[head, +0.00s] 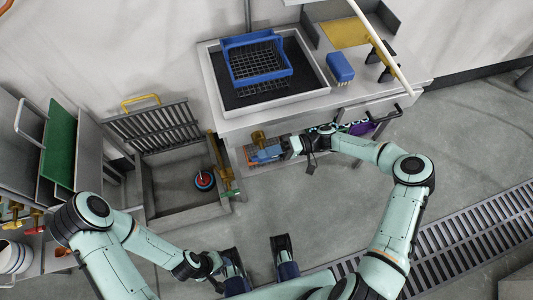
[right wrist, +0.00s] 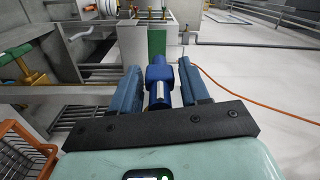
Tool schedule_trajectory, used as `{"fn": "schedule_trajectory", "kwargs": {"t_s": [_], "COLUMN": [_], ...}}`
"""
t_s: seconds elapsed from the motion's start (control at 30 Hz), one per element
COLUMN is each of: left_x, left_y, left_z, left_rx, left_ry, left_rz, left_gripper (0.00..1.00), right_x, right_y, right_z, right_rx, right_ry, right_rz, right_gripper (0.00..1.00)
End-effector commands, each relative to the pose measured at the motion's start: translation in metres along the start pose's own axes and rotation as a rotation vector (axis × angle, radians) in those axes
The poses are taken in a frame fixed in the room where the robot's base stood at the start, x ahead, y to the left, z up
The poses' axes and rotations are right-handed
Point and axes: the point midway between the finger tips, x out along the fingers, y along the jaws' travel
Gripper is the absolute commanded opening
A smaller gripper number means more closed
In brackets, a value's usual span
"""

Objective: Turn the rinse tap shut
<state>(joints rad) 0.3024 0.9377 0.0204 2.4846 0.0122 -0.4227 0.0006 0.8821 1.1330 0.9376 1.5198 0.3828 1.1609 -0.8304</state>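My right gripper (head: 266,153) is at the front of the steel bench, pointing left. In the right wrist view its two blue fingers (right wrist: 162,88) stand apart. A blue piece with a silver bar (right wrist: 159,88) lies between them, with a narrow gap showing on its right. I cannot tell whether this is the tap's handle. A brass fitting (head: 258,136) shows just above the gripper in the head view. A brass and green valve (head: 228,186) is at the trough's right edge. My left gripper (head: 216,264) is low in the head view, its fingers unclear.
A steel trough (head: 165,217) holds a round red and blue thing (head: 204,180). The bench (head: 228,124) carries a blue basket (head: 260,65) and a blue brush (head: 340,67). An orange wire basket (right wrist: 22,150) is near the right gripper. Open floor (head: 300,205) lies in front.

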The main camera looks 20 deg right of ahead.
Motion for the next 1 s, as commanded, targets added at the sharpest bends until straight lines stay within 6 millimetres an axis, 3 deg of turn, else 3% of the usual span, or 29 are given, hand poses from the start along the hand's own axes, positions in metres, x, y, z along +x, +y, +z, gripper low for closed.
{"fn": "schedule_trajectory", "kwargs": {"t_s": [0.27, 0.7, 1.0], "left_x": [0.001, 0.005, 0.007], "left_y": [0.0, -0.001, -0.001], "left_z": [0.0, -0.003, -0.004], "left_rx": [0.0, 0.001, 0.001], "left_ry": [0.0, 0.007, 0.012], "left_rz": [0.0, 0.002, 0.003], "left_gripper": [0.42, 0.42, 0.42], "right_x": [-0.01, -0.101, -0.133], "right_y": [0.001, 0.002, 0.0], "right_z": [-0.001, -0.001, 0.0], "right_rx": [-0.001, 0.0, 0.0], "right_ry": [0.003, 0.004, 0.001], "right_rz": [0.003, 0.005, 0.001], "right_gripper": [0.45, 0.45, 0.45]}}
